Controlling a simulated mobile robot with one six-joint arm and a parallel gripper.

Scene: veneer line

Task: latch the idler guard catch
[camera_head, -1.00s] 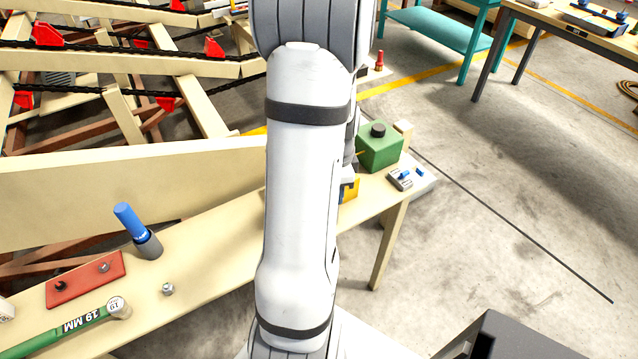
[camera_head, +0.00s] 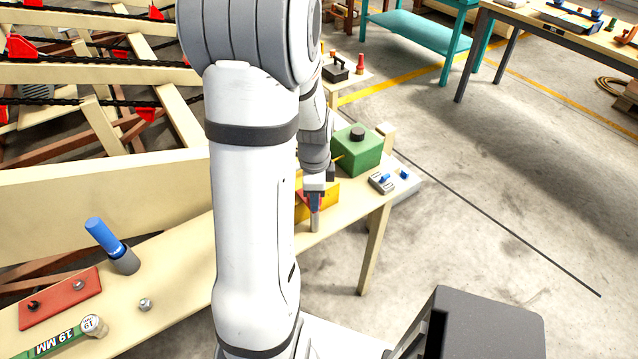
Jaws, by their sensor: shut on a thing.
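My gripper (camera_head: 315,198) is partly hidden by my own arm and points down at the far end of the long cream bench (camera_head: 185,255). It is shut on a short grey rod-like piece (camera_head: 315,221) that shows below the jaws. A yellow-orange part (camera_head: 330,192), which looks like the guard, stands right behind and beside the jaws, with a bit of red near them. I cannot make out the catch clearly, nor tell whether the grey piece belongs to it.
A green box with a black cap (camera_head: 357,152) and a small grey device with blue knobs (camera_head: 382,181) stand just right of the gripper.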

